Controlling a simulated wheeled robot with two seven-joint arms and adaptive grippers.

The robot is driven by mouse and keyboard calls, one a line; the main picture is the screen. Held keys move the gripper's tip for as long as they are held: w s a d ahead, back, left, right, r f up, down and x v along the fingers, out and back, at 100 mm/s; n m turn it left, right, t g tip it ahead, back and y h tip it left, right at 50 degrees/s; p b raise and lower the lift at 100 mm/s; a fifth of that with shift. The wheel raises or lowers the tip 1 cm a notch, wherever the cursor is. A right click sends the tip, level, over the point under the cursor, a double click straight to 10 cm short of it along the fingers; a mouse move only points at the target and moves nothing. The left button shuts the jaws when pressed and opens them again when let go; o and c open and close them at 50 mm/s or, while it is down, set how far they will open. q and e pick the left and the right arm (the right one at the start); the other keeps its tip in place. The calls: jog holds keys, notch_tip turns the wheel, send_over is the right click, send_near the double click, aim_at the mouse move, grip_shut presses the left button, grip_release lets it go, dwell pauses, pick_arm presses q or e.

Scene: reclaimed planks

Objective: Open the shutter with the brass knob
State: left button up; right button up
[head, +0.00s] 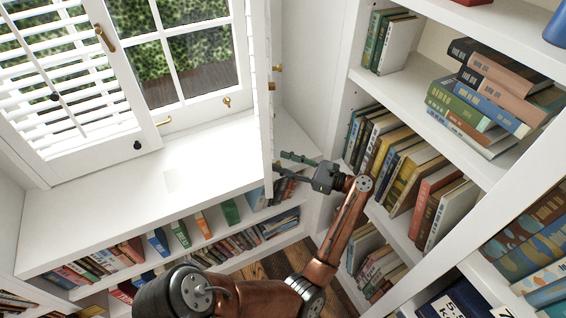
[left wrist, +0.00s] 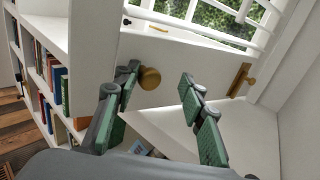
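The right-hand shutter (head: 266,110) is a white panel standing out from the window, seen nearly edge-on in the head view. In the left wrist view its white lower rail (left wrist: 105,62) carries a round brass knob (left wrist: 150,78). The knob is hard to make out in the head view. My left gripper (head: 280,163) is beside the shutter's lower end, on its right. In the left wrist view the green-padded fingers (left wrist: 160,77) are spread apart and empty. The knob appears between them, closer to the left finger; contact cannot be told. My right gripper is out of view.
The left louvred shutter (head: 95,130) lies across the window and has a dark knob (head: 137,145). A brass hinge (left wrist: 240,80) is by the wall. The white sill (head: 130,192) is mostly clear. Bookshelves (head: 410,105) stand close on the right, and low shelves run beneath the sill.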

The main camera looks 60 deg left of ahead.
pick_arm(q)
jog(key=shift+r, duration=0.1)
notch_tip(320, 180, up, 10)
dwell(0.6)
jog(key=shift+c, duration=0.3)
